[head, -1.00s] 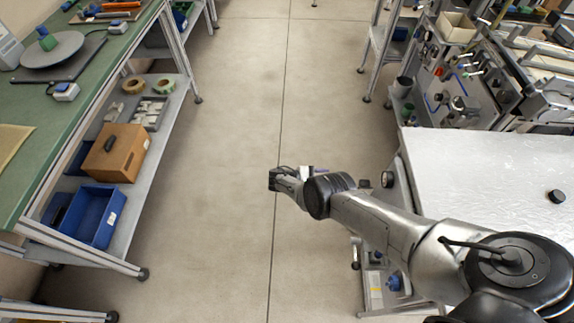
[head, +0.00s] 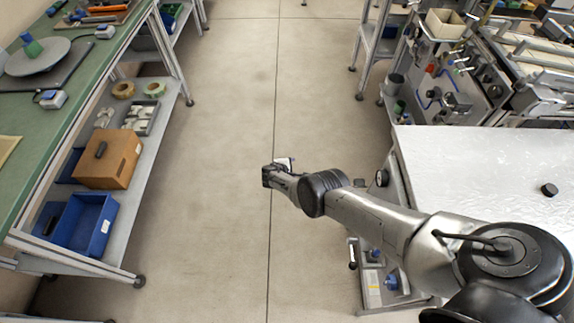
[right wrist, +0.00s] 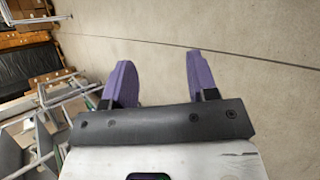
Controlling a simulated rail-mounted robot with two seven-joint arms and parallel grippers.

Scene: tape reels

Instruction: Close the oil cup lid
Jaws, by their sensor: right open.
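I cannot make out an oil cup or its lid for certain in either view. My right gripper (head: 268,174) is at the end of the right arm, over the open floor of the aisle, and its fingers are hard to see in the head view. In the right wrist view its two purple fingers (right wrist: 159,62) stand wide apart with only bare floor between them. My left gripper is not in view.
A silver-topped table (head: 470,165) with a small black round part (head: 549,189) is at the right. Machinery (head: 450,95) stands behind it. At the left is a green workbench (head: 75,95) with a blue bin (head: 85,225) on its lower shelf. The aisle floor is clear.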

